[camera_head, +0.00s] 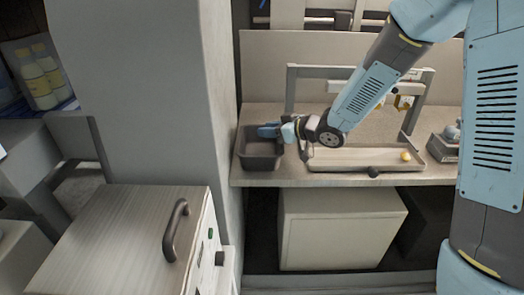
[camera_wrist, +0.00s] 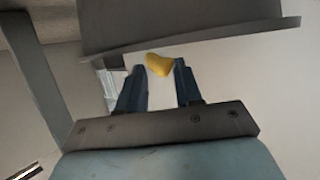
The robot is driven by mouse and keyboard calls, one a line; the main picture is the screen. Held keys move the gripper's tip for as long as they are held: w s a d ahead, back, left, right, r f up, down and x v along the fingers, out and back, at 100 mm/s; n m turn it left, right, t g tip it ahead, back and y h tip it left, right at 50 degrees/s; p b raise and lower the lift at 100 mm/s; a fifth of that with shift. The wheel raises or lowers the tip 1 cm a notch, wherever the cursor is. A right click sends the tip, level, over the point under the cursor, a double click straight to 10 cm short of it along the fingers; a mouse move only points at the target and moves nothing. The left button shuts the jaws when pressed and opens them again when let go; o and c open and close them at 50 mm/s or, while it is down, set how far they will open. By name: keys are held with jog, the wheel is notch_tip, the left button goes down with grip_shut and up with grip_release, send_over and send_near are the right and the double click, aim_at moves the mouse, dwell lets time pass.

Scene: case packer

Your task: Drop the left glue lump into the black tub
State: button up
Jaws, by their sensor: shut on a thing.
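The black tub (camera_head: 262,163) stands at the left end of the bench in the head view. My gripper (camera_head: 267,130) reaches leftward at the tub's upper rim, its blue fingers overlapping the tub's opening; its exact height above the rim is unclear. In the wrist view a yellow glue lump (camera_wrist: 158,64) sits between the fingertips, and my gripper is shut on it. This lump is hidden in the head view. A second yellow lump (camera_head: 405,156) lies at the right end of the shallow tray.
The shallow tray (camera_head: 340,165) lies right of the tub, under my arm. A grey frame (camera_head: 291,88) stands behind it. A grey box with round items (camera_head: 445,143) is at the far right. A tall grey cabinet (camera_head: 140,90) rises close to the tub's left.

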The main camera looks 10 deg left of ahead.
jog(key=shift+f, duration=0.4)
jog(key=o, duration=1.1)
jog(key=shift+c, duration=0.2)
jog(key=v, duration=1.3)
jog(key=shift+s+d, duration=0.15)
jog(key=shift+d, duration=0.2)
jog(key=shift+r, duration=0.15)
